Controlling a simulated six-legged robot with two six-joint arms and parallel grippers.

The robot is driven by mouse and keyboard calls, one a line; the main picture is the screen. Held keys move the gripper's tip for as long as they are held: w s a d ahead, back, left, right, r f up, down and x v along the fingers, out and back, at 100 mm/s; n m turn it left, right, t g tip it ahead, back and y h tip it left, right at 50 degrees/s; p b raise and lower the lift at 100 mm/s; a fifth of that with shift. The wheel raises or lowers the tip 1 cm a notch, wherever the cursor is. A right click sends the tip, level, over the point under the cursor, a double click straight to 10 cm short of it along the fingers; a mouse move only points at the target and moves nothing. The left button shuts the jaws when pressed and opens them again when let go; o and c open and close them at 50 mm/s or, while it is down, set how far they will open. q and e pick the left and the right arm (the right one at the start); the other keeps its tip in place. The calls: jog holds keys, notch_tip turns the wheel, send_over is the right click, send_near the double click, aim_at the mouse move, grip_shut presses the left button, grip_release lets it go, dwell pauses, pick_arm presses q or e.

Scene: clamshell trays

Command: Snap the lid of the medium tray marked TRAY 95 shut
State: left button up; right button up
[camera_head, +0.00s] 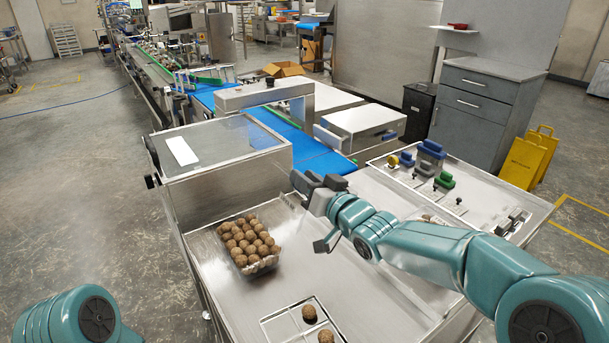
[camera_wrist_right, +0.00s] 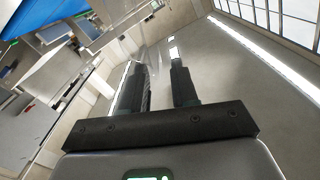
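A clear tray (camera_head: 262,266) full of round brown balls sits on the left part of the steel table. Its marking is not legible, and I cannot make out its lid in the head view. My right gripper (camera_head: 306,185) is above the table, behind and to the right of this tray, with its fingers pointing left. In the right wrist view its two dark fingers (camera_wrist_right: 160,66) stand apart with a gap between them. A faint clear plastic sheet (camera_wrist_right: 153,52) shows near the fingertips; whether they touch it I cannot tell. My left gripper is out of view.
A divided tray (camera_head: 282,327) with a few balls lies at the front. Blue, green and yellow pieces (camera_head: 431,150) stand on the right side of the table. A steel box (camera_head: 225,160) and a blue conveyor (camera_head: 318,155) stand behind. Bare table lies between the trays.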

jog(key=shift+w+a, duration=0.3)
jog(key=shift+w, duration=0.1)
jog(key=shift+s, duration=0.1)
grip_shut()
dwell(1.1)
